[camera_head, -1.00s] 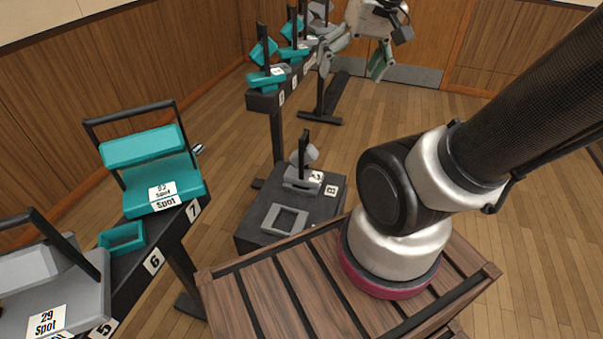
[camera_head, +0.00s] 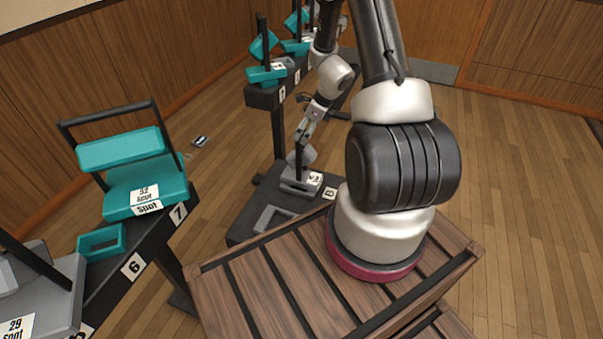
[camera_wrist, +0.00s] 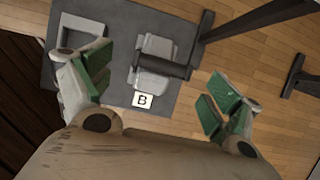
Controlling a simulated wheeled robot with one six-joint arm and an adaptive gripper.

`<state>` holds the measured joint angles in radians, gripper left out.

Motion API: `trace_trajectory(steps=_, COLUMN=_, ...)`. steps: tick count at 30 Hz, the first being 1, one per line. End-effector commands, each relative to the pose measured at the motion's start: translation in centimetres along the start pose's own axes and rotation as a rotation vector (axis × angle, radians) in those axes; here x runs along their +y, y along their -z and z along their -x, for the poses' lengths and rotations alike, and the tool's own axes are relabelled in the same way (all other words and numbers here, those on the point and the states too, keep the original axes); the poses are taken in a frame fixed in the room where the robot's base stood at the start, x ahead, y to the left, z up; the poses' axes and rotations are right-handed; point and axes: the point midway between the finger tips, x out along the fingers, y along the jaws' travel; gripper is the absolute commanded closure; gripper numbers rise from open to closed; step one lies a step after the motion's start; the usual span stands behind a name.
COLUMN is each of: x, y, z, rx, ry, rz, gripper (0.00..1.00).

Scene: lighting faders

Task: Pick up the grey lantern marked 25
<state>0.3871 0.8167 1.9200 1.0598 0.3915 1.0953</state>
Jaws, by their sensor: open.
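A small grey lantern (camera_head: 297,186) with a dark upright post stands on a low dark platform; its small white tag is too small to read, so I cannot confirm the number 25. In the wrist view the grey lantern (camera_wrist: 154,56) lies between my open fingers, seen from above, with a dark bar crossing it. My gripper (camera_head: 307,127) is above the lantern in the head view; it also shows in the wrist view (camera_wrist: 155,92), its green-padded fingers wide apart and empty. The larger grey lantern (camera_head: 40,295) at the lower left is marked 29.
A teal lantern (camera_head: 148,185) marked 52 and a teal frame (camera_head: 101,242) stand on the left rack. More teal lanterns (camera_head: 266,72) stand behind.

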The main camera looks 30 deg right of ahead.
Motion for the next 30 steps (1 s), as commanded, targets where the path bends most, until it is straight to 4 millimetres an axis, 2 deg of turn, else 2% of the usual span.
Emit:
trace_trajectory(steps=15, x=-0.2, y=-0.3, z=-7.2, rx=0.003, ry=-0.003, rz=-0.009, gripper=0.09)
trace_trajectory(steps=24, x=-0.3, y=-0.4, z=-7.7, rx=0.002, ry=-0.001, rz=-0.007, gripper=0.09)
trace_trajectory(steps=26, x=-0.3, y=-0.4, z=-7.7, rx=0.002, ry=-0.001, rz=-0.007, gripper=0.18)
trace_trajectory(steps=30, x=-0.3, y=-0.4, z=-7.7, rx=0.002, ry=-0.001, rz=-0.007, gripper=0.44)
